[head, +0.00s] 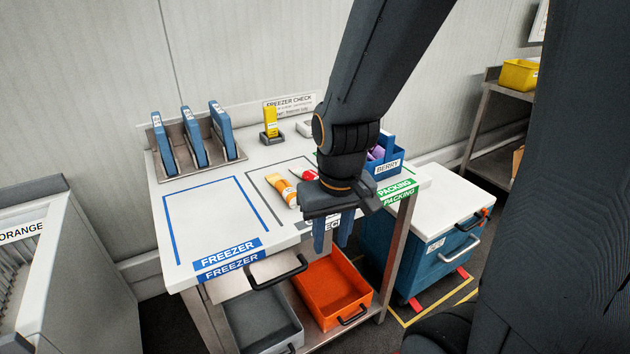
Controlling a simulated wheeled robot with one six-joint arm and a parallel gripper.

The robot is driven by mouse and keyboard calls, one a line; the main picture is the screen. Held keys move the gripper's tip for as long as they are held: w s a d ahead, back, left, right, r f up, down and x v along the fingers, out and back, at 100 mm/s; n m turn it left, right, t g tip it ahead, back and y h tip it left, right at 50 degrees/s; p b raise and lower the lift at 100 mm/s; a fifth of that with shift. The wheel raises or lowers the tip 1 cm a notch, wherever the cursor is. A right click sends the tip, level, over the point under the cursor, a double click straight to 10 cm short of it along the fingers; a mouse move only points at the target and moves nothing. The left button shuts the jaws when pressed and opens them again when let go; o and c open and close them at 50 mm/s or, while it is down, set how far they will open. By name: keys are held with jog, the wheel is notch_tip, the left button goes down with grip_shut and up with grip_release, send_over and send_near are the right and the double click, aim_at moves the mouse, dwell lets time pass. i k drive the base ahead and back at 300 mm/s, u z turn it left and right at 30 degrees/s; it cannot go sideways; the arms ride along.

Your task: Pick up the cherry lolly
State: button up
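A red item (308,175), which looks like the cherry lolly, lies on the white table inside a grey-outlined area. My arm hides part of it, and I cannot read a label on it. An orange-yellow lolly (283,190) lies beside it to the left. My gripper (333,240) points down in front of the red item, near the table's front edge. Its two blue fingers are apart, with nothing visible between them.
A blue box (385,167) marked BERRY holds something purple at the right of the table. A rack (177,164) with blue upright pieces and a yellow device (270,123) stand at the back. The blue-outlined FREEZER area (215,220) is empty. An orange bin (335,290) sits below.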

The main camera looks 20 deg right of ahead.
aim_at(306, 175)
jog(key=u, duration=2.45)
jog(key=k, duration=1.15)
jog(key=z, duration=1.5)
jog(key=i, duration=1)
jog(key=z, duration=0.05)
